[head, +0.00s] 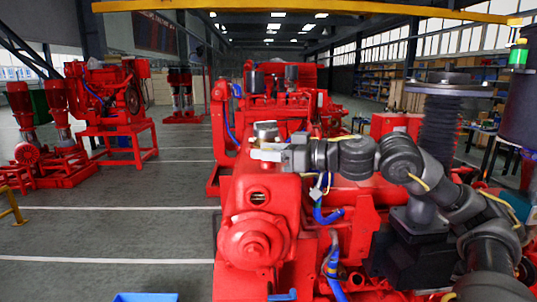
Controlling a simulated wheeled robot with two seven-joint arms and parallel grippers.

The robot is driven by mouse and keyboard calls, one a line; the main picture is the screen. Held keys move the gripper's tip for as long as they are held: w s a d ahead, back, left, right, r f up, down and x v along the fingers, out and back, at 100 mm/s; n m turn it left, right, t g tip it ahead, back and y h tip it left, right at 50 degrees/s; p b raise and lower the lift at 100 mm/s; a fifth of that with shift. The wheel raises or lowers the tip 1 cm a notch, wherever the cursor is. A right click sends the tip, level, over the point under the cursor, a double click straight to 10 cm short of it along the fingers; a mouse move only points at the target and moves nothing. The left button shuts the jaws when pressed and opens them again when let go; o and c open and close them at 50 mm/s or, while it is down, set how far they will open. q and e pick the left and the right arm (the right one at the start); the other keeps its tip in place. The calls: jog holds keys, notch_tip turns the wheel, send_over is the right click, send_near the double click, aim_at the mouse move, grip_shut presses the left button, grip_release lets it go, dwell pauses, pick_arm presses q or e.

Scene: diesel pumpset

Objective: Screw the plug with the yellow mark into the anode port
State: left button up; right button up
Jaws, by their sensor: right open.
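The red pumpset (257,240) fills the lower middle of the head view. A round opening (258,198) with a dark middle is on its near end face; I cannot tell whether it is the anode port. My right arm reaches in from the right, and my right gripper (264,151) is over the top of the near red housing, above and behind that opening. Its jaws are open, seen from the side and small. I cannot make out a plug with a yellow mark. My left gripper is not in view.
A silver round cap (265,130) shows just behind my right gripper. Blue hoses (328,214) run along the pumpset's right side. A blue bin (147,297) is at the bottom edge. Red pumps (45,130) and another engine stand at left. The floor between is clear.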

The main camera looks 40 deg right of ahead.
jog(key=shift+d+f+n+g+y, duration=0.1)
jog(key=shift+n+g+y, duration=0.35)
jog(key=shift+y, duration=0.25)
jog(key=shift+w+n+g+y, duration=0.1)
jog(key=shift+n+g+y, duration=0.35)
jog(key=shift+n+y, duration=0.15)
jog(key=n+g+y+p, duration=0.2)
jog(key=y+p, duration=0.1)
jog(key=shift+d+r+n+g, duration=0.1)
jog(key=shift+r+n+g, duration=0.2)
jog(key=shift+g, duration=0.1)
jog(key=shift+f, duration=0.15)
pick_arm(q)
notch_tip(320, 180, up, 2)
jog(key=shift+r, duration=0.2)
pick_arm(e)
jog(key=shift+f+n+g, duration=0.1)
jog(key=shift+n+g, duration=0.15)
jog(key=shift+g, duration=0.05)
grip_shut()
jog(key=shift+f, duration=0.1)
